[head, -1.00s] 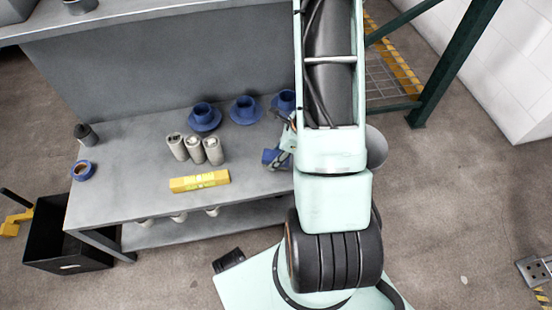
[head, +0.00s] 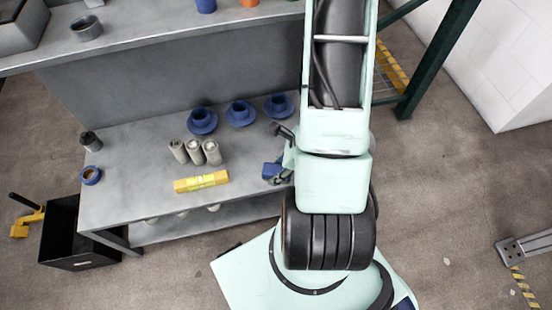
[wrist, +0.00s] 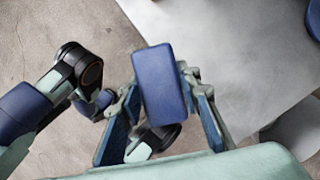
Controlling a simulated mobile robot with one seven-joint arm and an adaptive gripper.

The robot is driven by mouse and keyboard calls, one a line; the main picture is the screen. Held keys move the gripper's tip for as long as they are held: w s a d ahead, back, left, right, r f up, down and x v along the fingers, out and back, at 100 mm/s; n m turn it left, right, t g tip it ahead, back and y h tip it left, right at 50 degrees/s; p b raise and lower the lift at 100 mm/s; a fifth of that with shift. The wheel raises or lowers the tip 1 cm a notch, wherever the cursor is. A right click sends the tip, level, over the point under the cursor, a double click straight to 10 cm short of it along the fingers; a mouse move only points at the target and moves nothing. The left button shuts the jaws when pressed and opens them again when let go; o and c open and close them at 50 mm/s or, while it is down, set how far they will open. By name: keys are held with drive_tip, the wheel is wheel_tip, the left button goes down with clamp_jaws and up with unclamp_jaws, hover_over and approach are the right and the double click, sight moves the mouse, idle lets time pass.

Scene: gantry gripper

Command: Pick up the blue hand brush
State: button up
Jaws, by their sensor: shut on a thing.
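The blue hand brush (wrist: 160,84) shows in the wrist view as a blue rounded block, tilted slightly. My gripper (wrist: 163,92) is shut on it, with one finger on each side. The brush appears over the front edge of the grey table, and its underside is hidden. I cannot tell how far it is above the tabletop. In the head view a blue shape (head: 272,172) shows beside my arm at the table's right front. My arm hides most of the gripper there.
On the grey table (head: 130,195) stand several grey cylinders (head: 194,152), a yellow block (head: 201,181), blue flanged parts (head: 202,121) and a blue ring (head: 91,176). A shelf (head: 150,40) rises behind. A black crate (head: 62,230) stands at left. A green post (head: 437,60) is at right.

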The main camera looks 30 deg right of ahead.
drive_tip(key=s+p, duration=0.1)
drive_tip(key=p, duration=0.1)
drive_tip(key=r+p, duration=0.1)
drive_tip(key=shift+s+a+r+p, duration=0.15)
drive_tip(key=shift+s+a+p, duration=0.05)
drive_tip(key=shift+s+p, duration=0.15)
drive_tip(key=shift+s+a+r+p, duration=0.1)
drive_tip(key=shift+s+a+p, duration=0.05)
drive_tip(key=shift+s+p, duration=0.5)
drive_tip(key=shift+s+a+r+p, duration=0.15)
drive_tip(key=shift+s+p, duration=0.3)
drive_tip(key=shift+p, duration=0.3)
drive_tip(key=shift+f, duration=0.1)
